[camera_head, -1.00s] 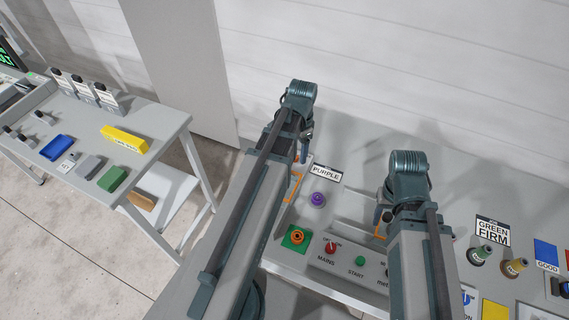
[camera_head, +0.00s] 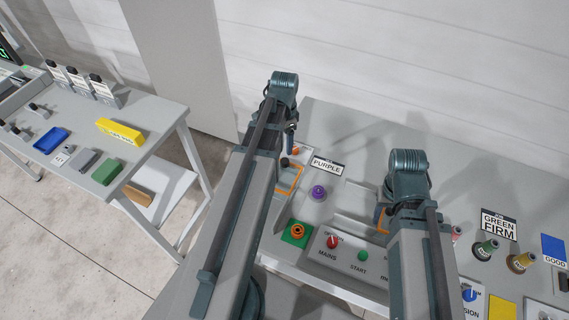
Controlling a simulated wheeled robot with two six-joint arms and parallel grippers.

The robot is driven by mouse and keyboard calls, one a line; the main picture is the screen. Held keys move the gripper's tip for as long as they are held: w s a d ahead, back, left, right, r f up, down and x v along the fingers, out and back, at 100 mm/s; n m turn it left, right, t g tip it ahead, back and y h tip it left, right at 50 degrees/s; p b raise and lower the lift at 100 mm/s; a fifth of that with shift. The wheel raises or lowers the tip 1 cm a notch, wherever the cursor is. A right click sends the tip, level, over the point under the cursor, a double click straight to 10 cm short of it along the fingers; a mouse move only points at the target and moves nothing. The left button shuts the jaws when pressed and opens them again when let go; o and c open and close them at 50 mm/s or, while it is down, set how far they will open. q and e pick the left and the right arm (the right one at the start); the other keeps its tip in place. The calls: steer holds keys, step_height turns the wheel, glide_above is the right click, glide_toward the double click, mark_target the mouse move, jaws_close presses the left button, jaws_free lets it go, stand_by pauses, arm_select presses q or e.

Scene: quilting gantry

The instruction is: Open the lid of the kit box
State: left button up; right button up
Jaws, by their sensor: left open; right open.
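I cannot pick out a kit box or its lid for certain in the head view. My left gripper (camera_head: 291,143) is at the end of the arm on the left, over the back left of the gantry table (camera_head: 350,130), near an orange-outlined spot (camera_head: 290,178). It is open, and my arm hides much of it. My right gripper (camera_head: 385,214) is low over the table near another orange-edged piece (camera_head: 380,222). It is open and mostly hidden behind its wrist. Neither is seen holding anything.
A purple spool (camera_head: 318,192) stands by the PURPLE sign (camera_head: 327,166). Green (camera_head: 487,249) and yellow (camera_head: 522,261) spools stand right. A side table (camera_head: 150,112) is at left.

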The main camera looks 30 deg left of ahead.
mark_target(285, 161)
arm_select(q)
step_height(285, 161, down, 10)
steer(key=b, duration=0.8)
steer(key=shift+r, duration=0.25)
arm_select(e)
step_height(285, 161, down, 9)
steer(key=shift+f, duration=0.2)
arm_select(q)
steer(key=shift+r, duration=0.1)
jaws_close()
